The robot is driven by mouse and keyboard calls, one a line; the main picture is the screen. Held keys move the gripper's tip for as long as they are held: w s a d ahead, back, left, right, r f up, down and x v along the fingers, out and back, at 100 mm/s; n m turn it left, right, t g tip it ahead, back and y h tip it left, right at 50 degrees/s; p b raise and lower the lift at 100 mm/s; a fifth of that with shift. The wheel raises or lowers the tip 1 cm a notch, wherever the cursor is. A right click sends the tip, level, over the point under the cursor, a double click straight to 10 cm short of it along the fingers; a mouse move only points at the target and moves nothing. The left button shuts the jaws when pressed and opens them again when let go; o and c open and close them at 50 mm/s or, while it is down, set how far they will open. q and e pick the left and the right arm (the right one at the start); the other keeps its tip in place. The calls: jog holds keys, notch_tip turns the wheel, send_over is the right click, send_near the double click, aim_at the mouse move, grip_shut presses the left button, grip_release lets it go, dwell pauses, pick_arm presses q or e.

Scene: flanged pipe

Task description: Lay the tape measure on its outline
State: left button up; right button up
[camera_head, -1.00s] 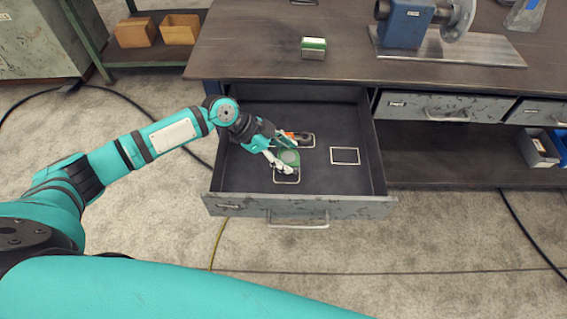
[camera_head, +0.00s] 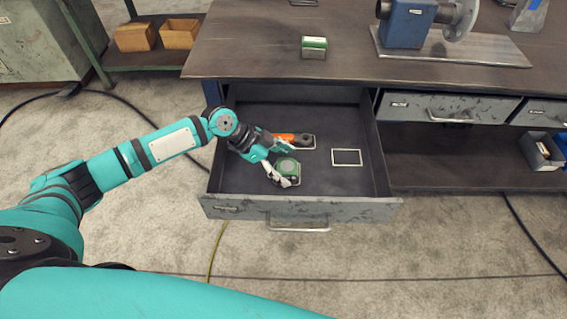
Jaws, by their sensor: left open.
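The green tape measure (camera_head: 286,167) lies in the open drawer, over a pale outline of which only edges show around it. My left gripper (camera_head: 281,162) is open, with its white-tipped fingers at the left side of the tape measure. One finger is at its far edge and one at its near edge; I cannot tell whether they touch it. My right gripper is not in view.
The open drawer (camera_head: 365,182) also holds an orange and black tool (camera_head: 290,139) on another outline and an empty rectangular outline (camera_head: 346,157). A green and silver box (camera_head: 314,47) and a blue vise-like machine (camera_head: 405,25) stand on the bench (camera_head: 250,55).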

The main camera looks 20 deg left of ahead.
pick_arm(q)
jog(key=shift+a+r, duration=0.2)
jog(key=shift+r, duration=0.1)
jog(key=p+v, duration=0.6)
jog(key=v, duration=0.5)
jog(key=shift+a, duration=0.15)
